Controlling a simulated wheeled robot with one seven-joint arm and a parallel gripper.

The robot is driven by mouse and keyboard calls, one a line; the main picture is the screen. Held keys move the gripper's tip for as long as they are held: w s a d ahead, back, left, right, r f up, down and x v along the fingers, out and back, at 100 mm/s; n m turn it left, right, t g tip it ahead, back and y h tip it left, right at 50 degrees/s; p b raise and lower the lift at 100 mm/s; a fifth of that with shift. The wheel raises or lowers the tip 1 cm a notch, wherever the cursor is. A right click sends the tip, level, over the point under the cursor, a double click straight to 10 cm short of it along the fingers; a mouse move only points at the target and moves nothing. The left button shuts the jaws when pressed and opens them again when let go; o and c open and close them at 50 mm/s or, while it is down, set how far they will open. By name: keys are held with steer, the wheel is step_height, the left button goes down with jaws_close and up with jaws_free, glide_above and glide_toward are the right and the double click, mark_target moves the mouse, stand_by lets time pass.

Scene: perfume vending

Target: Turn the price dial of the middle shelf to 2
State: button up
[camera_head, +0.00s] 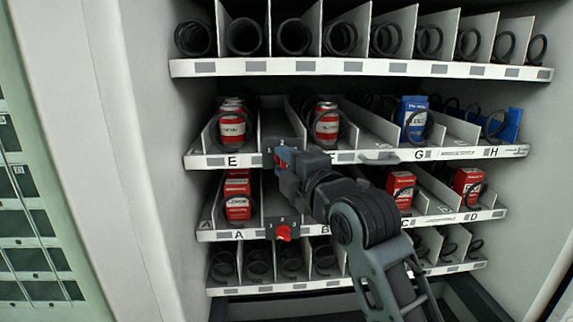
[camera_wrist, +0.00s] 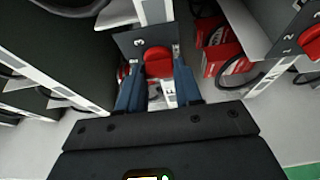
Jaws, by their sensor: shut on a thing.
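The price dial (camera_wrist: 158,62) on the E to H shelf is a red knob on a dark grey plate (camera_wrist: 128,42). A digit that looks like 3 shows on the plate above the knob in the wrist view. My gripper (camera_wrist: 157,74) has its blue fingers on either side of the knob and is shut on it. In the head view my gripper (camera_head: 287,161) reaches the front edge of that shelf (camera_head: 345,157), right of the letter E, and hides most of the dial. The knob's exact pointing is hard to read.
A second red dial (camera_head: 284,232) sits on the A to D shelf edge below, and also shows at the wrist view's right (camera_wrist: 312,42). Red cans (camera_head: 233,128), red boxes (camera_head: 238,200) and a blue box (camera_head: 412,120) stand in coils. The cabinet wall (camera_head: 150,150) is left.

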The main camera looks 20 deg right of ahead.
steer(key=o, duration=1)
steer(key=shift+o, duration=0.2)
steer(key=s+b, duration=0.2)
steer(key=s, duration=0.5)
steer(key=shift+s+d, duration=0.3)
steer(key=shift+s, duration=0.1)
